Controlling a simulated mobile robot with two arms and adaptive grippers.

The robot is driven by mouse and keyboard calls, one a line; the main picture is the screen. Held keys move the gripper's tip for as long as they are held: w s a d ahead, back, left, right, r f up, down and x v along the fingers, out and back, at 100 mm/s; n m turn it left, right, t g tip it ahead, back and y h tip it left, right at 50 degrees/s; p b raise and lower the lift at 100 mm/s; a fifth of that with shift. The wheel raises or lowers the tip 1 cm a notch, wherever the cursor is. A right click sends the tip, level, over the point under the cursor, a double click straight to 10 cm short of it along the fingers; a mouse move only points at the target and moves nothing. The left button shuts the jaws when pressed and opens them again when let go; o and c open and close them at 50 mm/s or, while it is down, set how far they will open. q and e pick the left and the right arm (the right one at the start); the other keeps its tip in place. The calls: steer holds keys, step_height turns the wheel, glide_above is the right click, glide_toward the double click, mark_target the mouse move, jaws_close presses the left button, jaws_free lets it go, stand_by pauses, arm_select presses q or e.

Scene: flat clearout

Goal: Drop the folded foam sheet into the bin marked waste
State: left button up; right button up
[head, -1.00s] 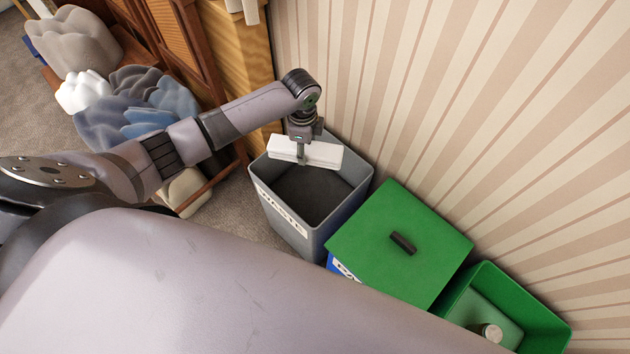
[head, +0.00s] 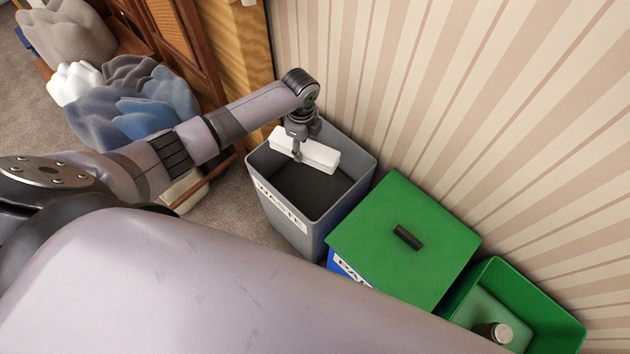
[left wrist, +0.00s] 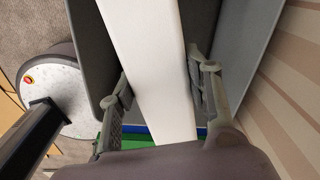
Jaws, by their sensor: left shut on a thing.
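The folded foam sheet (head: 305,149) is a long white block. My left gripper (head: 297,153) is shut on it across its width, and the sheet is level over the open mouth of the waste bin. The left wrist view also shows the sheet (left wrist: 150,60) between the two fingers (left wrist: 158,92). The grey waste bin (head: 283,207) has a white label reading WASTE on its front and a dark inside. In the left wrist view, the bin's grey walls (left wrist: 98,45) show on both sides of the sheet. My right gripper is not in view.
A blue bin with a green lid (head: 400,240) and a black handle stands right of the waste bin. Beyond it is an open green bin (head: 540,325) holding a small cylinder (head: 493,332). A striped wall (head: 450,90) rises behind. Grey and blue cushion-like shapes (head: 130,100) lie at left.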

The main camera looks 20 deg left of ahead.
arm_select(q)
steer(key=shift+f, duration=0.4)
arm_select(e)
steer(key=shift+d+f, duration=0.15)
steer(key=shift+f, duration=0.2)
arm_select(q)
steer(key=o, duration=1.1)
steer(key=shift+r, duration=0.1)
step_height(320, 180, up, 12)
